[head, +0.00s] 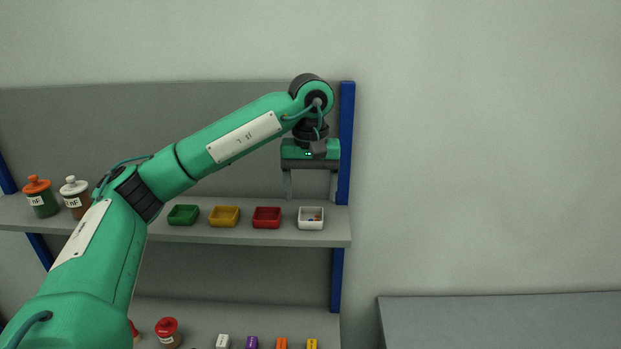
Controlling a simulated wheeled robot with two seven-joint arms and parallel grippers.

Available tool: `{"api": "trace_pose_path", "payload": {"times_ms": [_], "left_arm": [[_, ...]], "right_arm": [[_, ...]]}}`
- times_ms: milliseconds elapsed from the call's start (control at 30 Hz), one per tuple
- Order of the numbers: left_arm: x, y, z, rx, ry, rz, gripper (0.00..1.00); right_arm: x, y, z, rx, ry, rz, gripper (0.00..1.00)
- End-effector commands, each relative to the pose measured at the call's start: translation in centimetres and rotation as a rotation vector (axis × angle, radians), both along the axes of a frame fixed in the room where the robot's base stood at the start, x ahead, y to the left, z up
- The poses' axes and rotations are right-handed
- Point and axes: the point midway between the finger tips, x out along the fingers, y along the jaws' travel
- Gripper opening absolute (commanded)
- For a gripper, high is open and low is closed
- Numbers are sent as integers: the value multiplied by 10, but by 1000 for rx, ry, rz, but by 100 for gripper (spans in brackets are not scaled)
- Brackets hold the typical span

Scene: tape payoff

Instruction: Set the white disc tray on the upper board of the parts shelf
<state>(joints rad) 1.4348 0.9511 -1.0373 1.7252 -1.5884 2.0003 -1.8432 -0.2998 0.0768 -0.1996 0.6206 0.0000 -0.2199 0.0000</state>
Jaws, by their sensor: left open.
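The white disc tray (311,224) stands upright on the upper board (235,235) of the parts shelf, near its right end. My left gripper (311,194) is open, pointing down above the white tray. Its two fingers are spread wider than the tray, and no object is between them. The fingertips appear just above the tray's rim; whether they touch it I cannot tell. My right gripper is not in the head view.
A red tray (267,217), a yellow tray (224,216) and a green tray (183,215) stand left of the white one. Two jars (41,197) are further left. The blue post (345,145) is close right of my gripper. Small items (252,342) sit on the lower board.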

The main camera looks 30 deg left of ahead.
Motion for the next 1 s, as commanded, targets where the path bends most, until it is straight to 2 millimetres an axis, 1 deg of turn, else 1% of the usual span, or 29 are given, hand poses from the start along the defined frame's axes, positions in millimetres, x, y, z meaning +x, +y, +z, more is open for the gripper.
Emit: {"api": "trace_pose_path", "payload": {"times_ms": [33,100,300,400,600,1000], "left_arm": [[0,0,9,-1,-5,-1,72],[0,0,18,1,-4,0,72],[0,0,39,-1,-3,-1,72],[0,0,46,0,-2,0,72],[0,0,53,0,0,-1,72],[0,0,53,0,0,-1,72]], "right_arm": [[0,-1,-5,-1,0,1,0],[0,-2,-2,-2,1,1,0],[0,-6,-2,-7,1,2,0],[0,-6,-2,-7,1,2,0],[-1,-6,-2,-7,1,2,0],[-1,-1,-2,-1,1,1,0]]}}
